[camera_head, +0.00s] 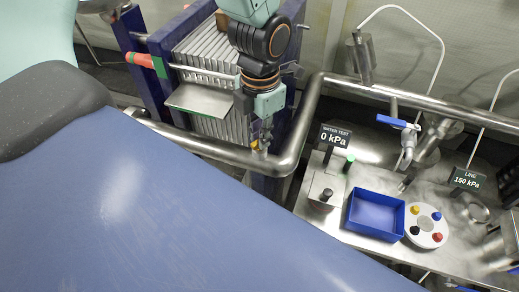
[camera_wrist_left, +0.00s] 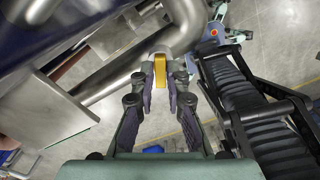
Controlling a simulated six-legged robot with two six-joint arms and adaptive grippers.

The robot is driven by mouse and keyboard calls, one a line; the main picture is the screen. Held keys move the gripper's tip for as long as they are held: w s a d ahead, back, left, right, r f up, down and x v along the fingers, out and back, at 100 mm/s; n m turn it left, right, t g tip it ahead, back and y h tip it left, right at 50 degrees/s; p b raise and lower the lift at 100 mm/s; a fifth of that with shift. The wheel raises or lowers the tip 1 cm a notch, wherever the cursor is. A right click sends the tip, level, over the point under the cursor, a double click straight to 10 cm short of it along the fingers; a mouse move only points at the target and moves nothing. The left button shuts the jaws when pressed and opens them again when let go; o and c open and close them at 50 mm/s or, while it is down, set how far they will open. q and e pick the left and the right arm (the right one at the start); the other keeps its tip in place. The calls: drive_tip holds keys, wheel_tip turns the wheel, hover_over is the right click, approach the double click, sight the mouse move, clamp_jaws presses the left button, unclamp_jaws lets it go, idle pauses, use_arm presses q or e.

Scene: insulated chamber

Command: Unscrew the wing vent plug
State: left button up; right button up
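My left gripper (camera_head: 262,138) hangs down from the top of the head view, over the thick steel rail. In the left wrist view its two fingers (camera_wrist_left: 161,82) are closed together on a small yellow piece (camera_wrist_left: 160,70) with a pale metallic end. The yellow also shows at the fingertips in the head view (camera_head: 255,144). It looks like the wing vent plug, but most of it is hidden by the fingers. I cannot tell whether it is still attached to anything. My right gripper is not in view.
A steel bench on the right bears an empty blue tray (camera_head: 374,215), a white disc (camera_head: 425,226) with coloured knobs, and a metal block (camera_head: 322,188) by the 0 kPa sign. The steel rail (camera_head: 215,149) and a ribbed grey unit (camera_head: 208,55) are close to my left arm.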

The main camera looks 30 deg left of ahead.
use_arm(q)
drive_tip(key=shift+o, duration=0.6)
drive_tip(key=shift+s+r, duration=0.1)
drive_tip(key=shift+r, duration=2.4)
